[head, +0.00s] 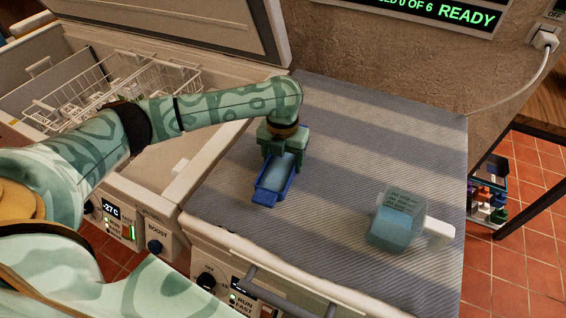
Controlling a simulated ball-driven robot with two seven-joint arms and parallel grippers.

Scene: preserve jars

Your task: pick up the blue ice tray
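The blue ice tray (269,190) lies on the grey striped mat, with a lighter blue inside and a small tab at its near end. My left gripper (283,150) is directly over the far end of the tray and points down at it. Its green fingers hide that end. I cannot tell whether the fingers are closed on the tray or just around it. My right gripper is not in view.
A clear measuring jug (398,220) with pale blue liquid stands to the right on the striped mat (350,130). An open chest freezer with a white wire basket (120,85) is at the left. The mat between tray and jug is clear.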

